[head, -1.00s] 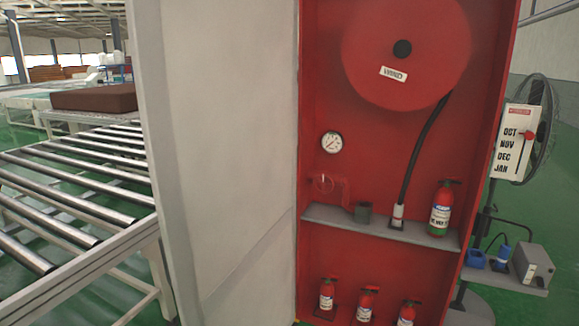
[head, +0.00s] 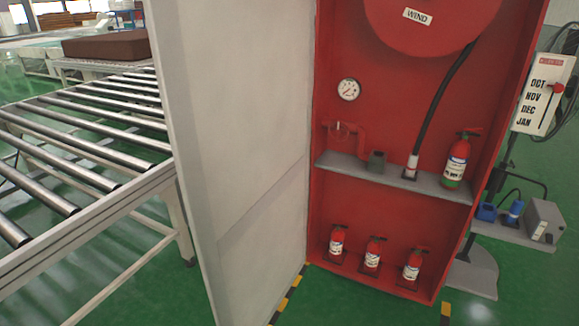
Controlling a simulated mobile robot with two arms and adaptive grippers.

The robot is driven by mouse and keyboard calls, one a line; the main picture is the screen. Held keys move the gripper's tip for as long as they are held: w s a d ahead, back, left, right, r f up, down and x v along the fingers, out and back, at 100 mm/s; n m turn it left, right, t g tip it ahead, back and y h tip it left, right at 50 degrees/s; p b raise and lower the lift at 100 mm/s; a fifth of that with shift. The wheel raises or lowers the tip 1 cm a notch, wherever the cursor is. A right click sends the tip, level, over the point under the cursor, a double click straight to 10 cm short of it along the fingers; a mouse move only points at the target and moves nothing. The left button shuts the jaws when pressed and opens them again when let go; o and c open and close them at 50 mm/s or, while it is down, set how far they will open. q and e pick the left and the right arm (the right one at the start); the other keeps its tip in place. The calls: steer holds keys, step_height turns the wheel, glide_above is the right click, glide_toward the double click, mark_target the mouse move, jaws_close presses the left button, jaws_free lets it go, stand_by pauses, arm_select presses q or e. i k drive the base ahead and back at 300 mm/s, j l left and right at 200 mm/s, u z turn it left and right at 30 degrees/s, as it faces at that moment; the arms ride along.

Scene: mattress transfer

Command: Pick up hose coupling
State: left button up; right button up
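A small dark grey fitting (head: 376,161), which looks like the hose coupling, sits on the grey shelf (head: 330,163) inside the open red cabinet (head: 330,210). It is close to the end of the red pipe with a valve wheel (head: 343,131). To its right, the black hose (head: 440,95) hangs from the red reel (head: 425,30) and ends in a white and red nozzle (head: 411,166) on the same shelf. Neither of my grippers is in view.
A red extinguisher (head: 457,158) stands at the shelf's right; three smaller ones, including this one (head: 373,253), stand below. The open white door (head: 235,140) blocks the left side, beside a roller conveyor (head: 95,115). A stand with a grey box (head: 543,219) is at the right.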

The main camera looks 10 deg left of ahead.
mark_target(413, 160)
steer(key=j+z, duration=0.85)
steer(key=j, duration=0.9)
steer(key=k+j+z, duration=0.1)
steer(key=j, duration=1.05)
steer(key=k+j+z, duration=0.1)
steer(key=j, duration=0.5)
steer(key=i+l, duration=0.1)
steer(key=l, duration=0.55)
steer(key=i+l, duration=0.1)
steer(key=l, duration=0.6)
steer(key=i+l, duration=0.1)
steer(key=l, duration=0.55)
steer(key=i+l, duration=0.9)
steer(key=l+z, duration=0.05)
steer(key=l, duration=0.05)
